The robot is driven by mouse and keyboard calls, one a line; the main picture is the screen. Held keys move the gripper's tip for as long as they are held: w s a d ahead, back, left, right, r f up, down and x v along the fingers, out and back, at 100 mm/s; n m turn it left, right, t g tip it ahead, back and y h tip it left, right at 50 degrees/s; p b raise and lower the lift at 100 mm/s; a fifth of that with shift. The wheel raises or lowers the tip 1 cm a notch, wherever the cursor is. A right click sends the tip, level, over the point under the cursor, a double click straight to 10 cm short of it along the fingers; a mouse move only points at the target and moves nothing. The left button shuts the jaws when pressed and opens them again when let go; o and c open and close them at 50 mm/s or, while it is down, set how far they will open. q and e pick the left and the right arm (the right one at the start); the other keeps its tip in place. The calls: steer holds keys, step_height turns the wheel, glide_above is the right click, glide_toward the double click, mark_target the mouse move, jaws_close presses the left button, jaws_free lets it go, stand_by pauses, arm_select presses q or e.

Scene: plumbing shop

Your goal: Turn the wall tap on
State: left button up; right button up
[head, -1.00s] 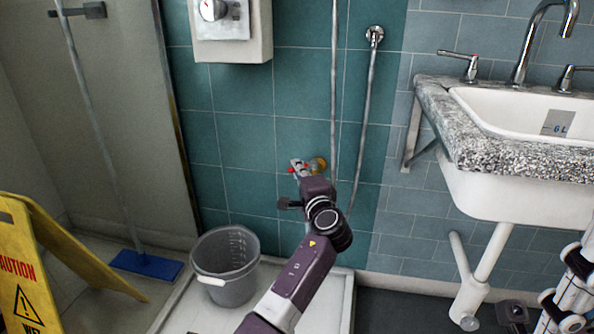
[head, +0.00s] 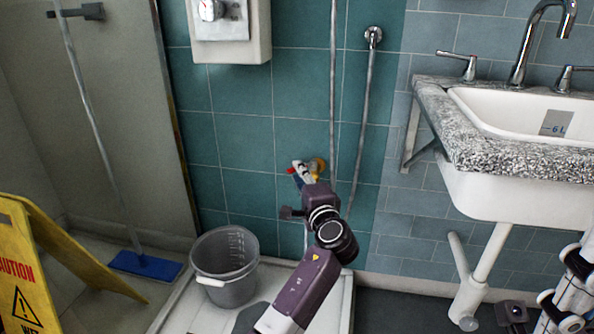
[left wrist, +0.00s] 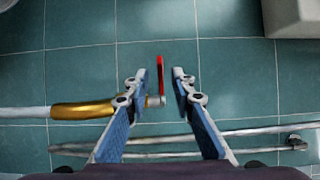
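The wall tap has a brass body (head: 319,165) on the teal tiles, low on the wall; in the left wrist view its brass pipe (left wrist: 85,109) comes in from the left. Its red lever (left wrist: 161,78) stands lengthwise in the gap between my fingers. My left gripper (left wrist: 156,88) is open, with one blue-and-grey finger on each side of the lever. A gap shows on both sides. In the head view the left gripper (head: 303,173) is at the tap and partly covers it.
A grey bucket (head: 226,278) stands in the shower tray, left of my arm. A shower hose (head: 364,110) hangs just right of the tap. A sink (head: 525,185) juts out at right. A yellow caution sign (head: 25,270) and a blue mop (head: 145,265) are at left.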

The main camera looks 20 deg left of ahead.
arm_select(q)
steer(key=shift+v, duration=2.15)
